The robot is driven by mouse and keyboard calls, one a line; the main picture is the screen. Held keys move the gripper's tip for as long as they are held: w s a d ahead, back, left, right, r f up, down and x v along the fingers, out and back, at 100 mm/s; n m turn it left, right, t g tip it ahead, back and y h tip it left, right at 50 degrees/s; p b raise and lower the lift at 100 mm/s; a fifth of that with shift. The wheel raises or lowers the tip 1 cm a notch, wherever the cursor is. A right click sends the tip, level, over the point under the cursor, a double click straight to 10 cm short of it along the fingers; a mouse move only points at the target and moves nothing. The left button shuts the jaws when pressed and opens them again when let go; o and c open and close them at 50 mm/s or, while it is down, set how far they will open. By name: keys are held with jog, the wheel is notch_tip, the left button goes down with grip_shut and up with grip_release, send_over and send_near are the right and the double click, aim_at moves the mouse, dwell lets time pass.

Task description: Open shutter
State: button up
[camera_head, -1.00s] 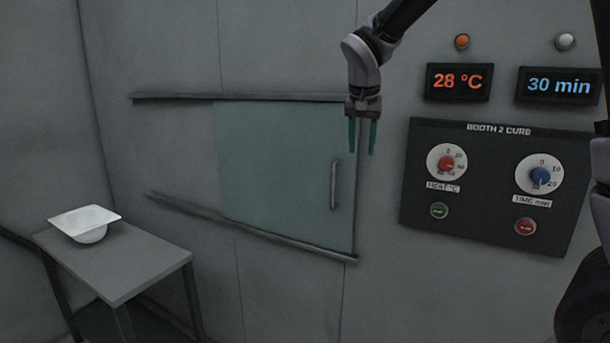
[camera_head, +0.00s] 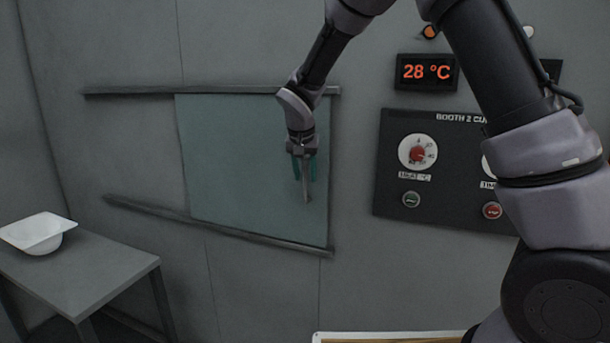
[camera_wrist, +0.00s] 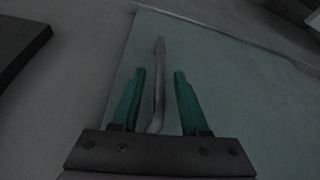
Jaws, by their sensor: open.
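The shutter (camera_head: 235,150) is a flat teal-grey panel between two wall rails, at the right part of the rails in the head view. It also fills much of the wrist view (camera_wrist: 245,95). Its vertical bar handle (camera_head: 307,190) is near the panel's right edge, partly hidden behind my gripper. My gripper (camera_head: 305,176) is open with green fingers pointing down in the head view. In the wrist view the handle (camera_wrist: 159,85) runs between the two open fingers (camera_wrist: 160,75), with a gap on each side. I cannot tell how deep the handle sits between them.
The upper rail (camera_head: 130,91) and lower rail (camera_head: 150,208) extend left past the panel. A control panel (camera_head: 390,185) with dials and a temperature display (camera_head: 427,72) are to the right. A small table (camera_head: 90,275) with a white basin (camera_head: 38,230) stands at left.

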jog(key=shift+f, duration=0.25)
grip_shut()
dwell(1.4)
